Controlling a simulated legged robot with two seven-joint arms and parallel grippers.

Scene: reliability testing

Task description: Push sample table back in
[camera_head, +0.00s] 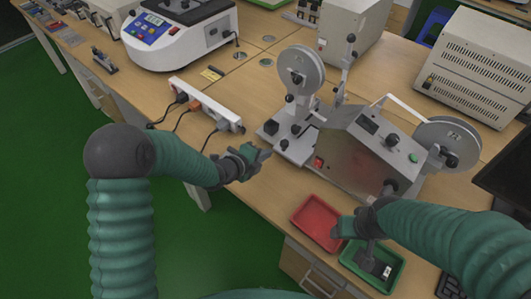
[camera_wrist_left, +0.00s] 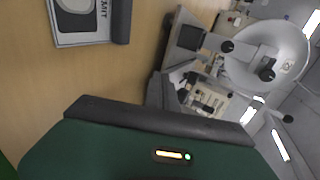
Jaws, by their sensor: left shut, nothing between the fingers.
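The testing machine (camera_head: 365,155) is a grey metal box with reels, standing on the wooden bench. At its left is a low light-metal platform (camera_head: 297,148) with black knobs; I cannot tell for sure whether this is the sample table. My left gripper (camera_head: 262,154) is shut and empty, just left of the platform's front edge. I cannot tell whether it touches it. The left wrist view shows the machine's reel (camera_wrist_left: 268,55) sideways at the right. My right gripper (camera_head: 342,228) is over the trays in front of the machine; its finger opening is unclear.
A red tray (camera_head: 318,222) and a green tray (camera_head: 385,282) with small items lie near the front edge. A white power strip (camera_head: 205,104) with plugged cables is left of the machine. A white-blue instrument (camera_head: 178,30) stands behind it. Vented boxes stand at the back right.

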